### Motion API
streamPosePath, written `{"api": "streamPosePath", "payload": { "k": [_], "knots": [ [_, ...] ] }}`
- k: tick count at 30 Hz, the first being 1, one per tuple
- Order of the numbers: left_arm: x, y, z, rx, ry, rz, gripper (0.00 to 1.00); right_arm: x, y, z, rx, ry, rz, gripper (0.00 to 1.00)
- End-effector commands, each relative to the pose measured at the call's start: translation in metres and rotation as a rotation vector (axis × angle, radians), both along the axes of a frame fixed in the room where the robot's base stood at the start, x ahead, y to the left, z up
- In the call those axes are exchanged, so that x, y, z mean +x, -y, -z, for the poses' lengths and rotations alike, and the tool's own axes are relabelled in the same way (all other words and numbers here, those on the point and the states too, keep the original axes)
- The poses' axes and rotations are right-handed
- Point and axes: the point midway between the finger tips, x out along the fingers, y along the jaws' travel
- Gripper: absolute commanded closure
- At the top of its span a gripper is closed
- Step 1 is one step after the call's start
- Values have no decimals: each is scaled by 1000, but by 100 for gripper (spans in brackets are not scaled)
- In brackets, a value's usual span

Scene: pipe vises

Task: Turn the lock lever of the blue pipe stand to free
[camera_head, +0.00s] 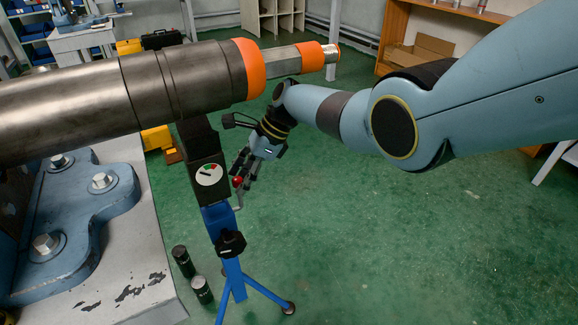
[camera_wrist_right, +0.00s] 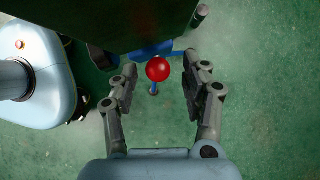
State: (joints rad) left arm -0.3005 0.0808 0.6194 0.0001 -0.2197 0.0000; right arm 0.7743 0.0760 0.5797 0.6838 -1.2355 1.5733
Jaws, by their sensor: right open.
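The blue pipe stand (camera_head: 222,229) stands on the floor beside the bench, its dark head under the large metal pipe (camera_head: 140,92). A round dial (camera_head: 208,174) with red and green marks sits on the head. The lock lever ends in a red ball knob (camera_head: 238,181) on the stand's right side. My right gripper (camera_head: 243,176) is at the lever. In the right wrist view the gripper (camera_wrist_right: 162,88) is open, its fingers on either side of the red knob (camera_wrist_right: 158,69), with gaps visible. The lever's rod is mostly hidden behind the knob. My left gripper is not in view.
The grey bench (camera_head: 150,270) with a blue vise base (camera_head: 70,235) is at the left. An orange-banded pipe end (camera_head: 315,57) juts right above my right gripper. Green floor to the right is clear.

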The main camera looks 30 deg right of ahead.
Motion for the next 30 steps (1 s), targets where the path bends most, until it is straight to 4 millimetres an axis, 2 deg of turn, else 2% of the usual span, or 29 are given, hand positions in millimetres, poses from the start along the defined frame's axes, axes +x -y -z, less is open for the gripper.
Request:
{"api": "streamPosePath", "payload": {
  "k": [1,3,9,15,21,30],
  "knots": [
    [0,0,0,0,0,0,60,0,6,-7,-3,6,1,53],
    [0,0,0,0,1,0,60,-6,28,-5,-5,0,5,53],
    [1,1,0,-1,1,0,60,-18,77,-6,-4,-1,4,53],
    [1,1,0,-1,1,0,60,-26,110,-6,-2,1,2,53],
    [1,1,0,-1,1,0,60,-29,121,-6,-1,1,1,53],
    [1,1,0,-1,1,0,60,-29,121,-6,0,2,1,53]
  ]
}}
